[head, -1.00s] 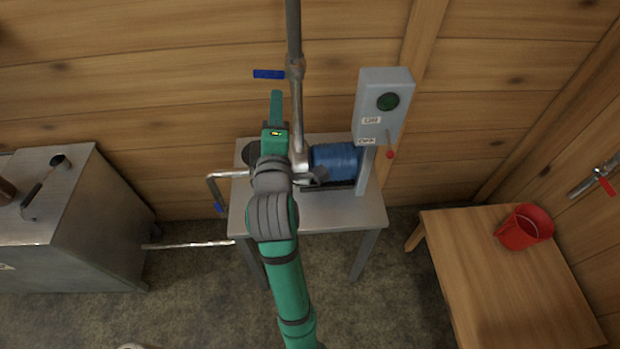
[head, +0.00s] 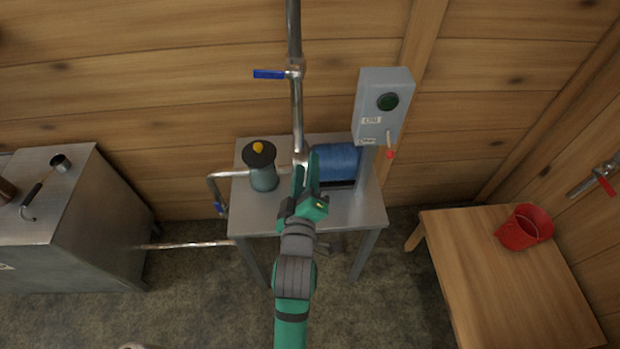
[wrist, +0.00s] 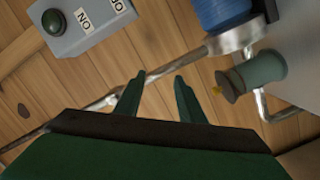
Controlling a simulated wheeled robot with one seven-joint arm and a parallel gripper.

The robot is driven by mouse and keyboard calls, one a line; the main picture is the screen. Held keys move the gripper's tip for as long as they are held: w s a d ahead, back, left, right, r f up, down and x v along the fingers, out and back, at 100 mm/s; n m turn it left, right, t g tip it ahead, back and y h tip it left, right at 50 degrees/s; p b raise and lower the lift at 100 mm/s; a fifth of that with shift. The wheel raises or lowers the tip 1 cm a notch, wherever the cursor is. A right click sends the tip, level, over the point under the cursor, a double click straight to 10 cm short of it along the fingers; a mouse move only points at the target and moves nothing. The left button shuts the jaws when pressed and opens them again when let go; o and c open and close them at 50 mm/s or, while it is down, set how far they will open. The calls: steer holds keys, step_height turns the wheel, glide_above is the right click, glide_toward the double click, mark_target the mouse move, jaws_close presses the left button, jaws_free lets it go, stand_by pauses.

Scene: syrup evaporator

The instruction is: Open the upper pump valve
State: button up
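The upper pump valve (head: 294,71) sits on the vertical pipe above the pump. Its blue lever (head: 269,74) points left, crosswise to the pipe. My gripper (head: 305,165) is in front of the pump, below and slightly right of the valve, with its fingers pointing up toward the wall. In the wrist view my gripper (wrist: 158,94) has its two green fingers apart with nothing between them. The pipe (wrist: 175,67) runs diagonally behind the fingertips there. The blue lever cannot be made out in the wrist view.
The metal table (head: 345,214) bears the blue pump motor (head: 335,159) and a grey-green canister (head: 263,176). A grey switch box (head: 383,105) stands right of the pipe. A lower blue lever (head: 219,209) hangs at the left pipe. The wall around the upper lever is clear.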

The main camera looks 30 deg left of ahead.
steer(key=shift+s+d+f+m+h, duration=0.15)
steer(key=shift+s+d+f+m, duration=0.15)
steer(key=shift+d+f, duration=0.15)
steer(key=shift+s+d+f+m+h, duration=0.15)
steer(key=shift+d+f+m, duration=0.15)
steer(key=shift+f, duration=0.15)
